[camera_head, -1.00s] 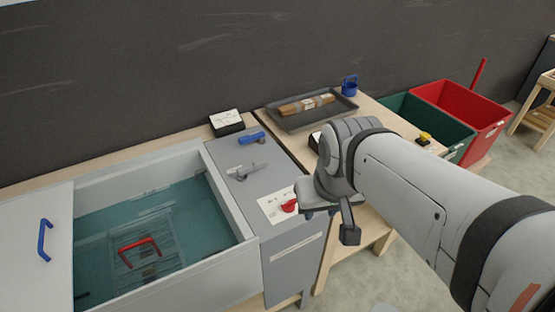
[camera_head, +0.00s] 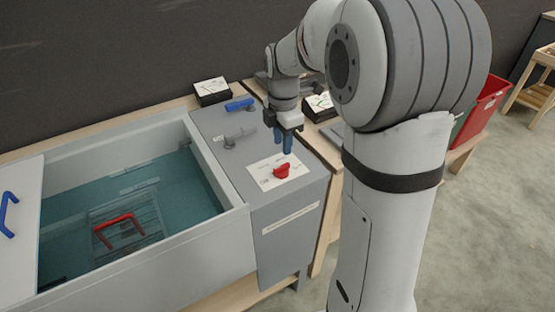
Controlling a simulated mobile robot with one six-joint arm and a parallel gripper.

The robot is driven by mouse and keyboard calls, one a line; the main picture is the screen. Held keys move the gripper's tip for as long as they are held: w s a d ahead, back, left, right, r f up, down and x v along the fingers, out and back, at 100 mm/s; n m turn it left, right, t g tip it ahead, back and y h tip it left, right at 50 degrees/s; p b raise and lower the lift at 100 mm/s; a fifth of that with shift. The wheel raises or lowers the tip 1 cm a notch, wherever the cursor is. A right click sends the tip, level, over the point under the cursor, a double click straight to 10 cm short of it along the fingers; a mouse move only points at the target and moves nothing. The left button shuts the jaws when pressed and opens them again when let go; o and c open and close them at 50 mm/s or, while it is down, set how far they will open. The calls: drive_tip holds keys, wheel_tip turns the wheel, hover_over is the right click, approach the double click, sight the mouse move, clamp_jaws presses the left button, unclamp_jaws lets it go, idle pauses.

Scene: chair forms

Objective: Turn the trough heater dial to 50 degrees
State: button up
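The heater dial (camera_head: 282,171) is a red knob on a white marked plate (camera_head: 264,174), on top of the grey cabinet at the right end of the water trough (camera_head: 152,265). The plate's markings are too small to read. My gripper (camera_head: 283,145) points down above and just behind the dial, with its blue fingers apart from the knob. The two fingers show close together with a gap that I cannot judge, and nothing is seen between them.
A grey lever (camera_head: 240,136) and a blue handle (camera_head: 240,104) sit behind the plate on the cabinet top. A black box with a white top (camera_head: 212,90) stands at the back. A red handle (camera_head: 119,229) belongs to a rack in the water. My arm hides much of the right side.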

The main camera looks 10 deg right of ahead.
sight(282, 166)
drive_tip(key=shift+w+f+n, duration=0.2)
drive_tip(key=shift+f+n, duration=0.1)
drive_tip(key=shift+f, duration=0.55)
wheel_tip(282, 166, down, 7)
drive_tip(key=shift+r, duration=0.2)
drive_tip(key=shift+c, duration=0.4)
clamp_jaws()
